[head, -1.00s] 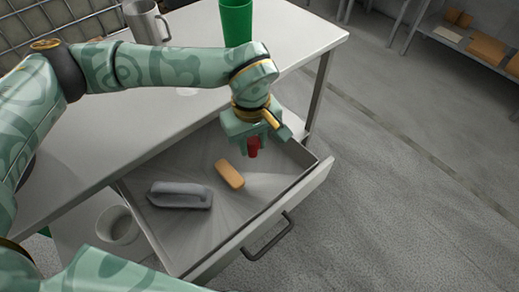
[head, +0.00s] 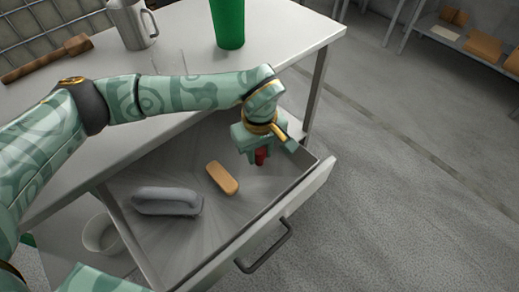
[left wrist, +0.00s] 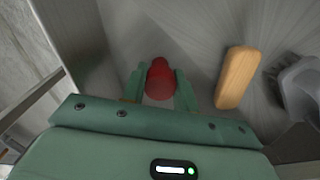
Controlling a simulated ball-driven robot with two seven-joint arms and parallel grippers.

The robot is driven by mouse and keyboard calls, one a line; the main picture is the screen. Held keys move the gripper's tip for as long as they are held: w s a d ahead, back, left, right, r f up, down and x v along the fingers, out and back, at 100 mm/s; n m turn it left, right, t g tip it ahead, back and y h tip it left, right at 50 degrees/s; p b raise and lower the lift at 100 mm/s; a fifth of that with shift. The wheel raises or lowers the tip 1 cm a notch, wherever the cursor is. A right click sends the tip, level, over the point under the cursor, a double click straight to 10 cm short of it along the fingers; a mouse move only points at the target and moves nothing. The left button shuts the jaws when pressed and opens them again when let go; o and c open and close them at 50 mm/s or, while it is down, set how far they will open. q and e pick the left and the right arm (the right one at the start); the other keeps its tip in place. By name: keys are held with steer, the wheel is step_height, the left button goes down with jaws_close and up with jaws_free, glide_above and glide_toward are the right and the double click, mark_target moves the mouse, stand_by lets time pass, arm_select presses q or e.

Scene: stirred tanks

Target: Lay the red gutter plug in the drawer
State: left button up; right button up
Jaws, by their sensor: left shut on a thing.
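The red gutter plug (left wrist: 160,80) is between the fingers of my left gripper (left wrist: 160,88) in the left wrist view. I cannot tell whether the plug touches the drawer floor. My right gripper is not in view.
In the drawer lie an orange-tan block (head: 222,178) and a grey handled tool (head: 167,201), left of the plug. On the table stand a metal mug (head: 132,24) and a green cup (head: 228,24), with a wooden-handled tool (head: 48,58). A pale bucket (head: 102,234) stands below.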

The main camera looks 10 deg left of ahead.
arm_select(q)
steer(key=o, duration=1)
steer(key=shift+f, duration=0.1)
steer(key=shift+o, duration=0.2)
step_height(320, 180, up, 12)
steer(key=p, duration=0.4)
steer(key=shift+r, duration=0.2)
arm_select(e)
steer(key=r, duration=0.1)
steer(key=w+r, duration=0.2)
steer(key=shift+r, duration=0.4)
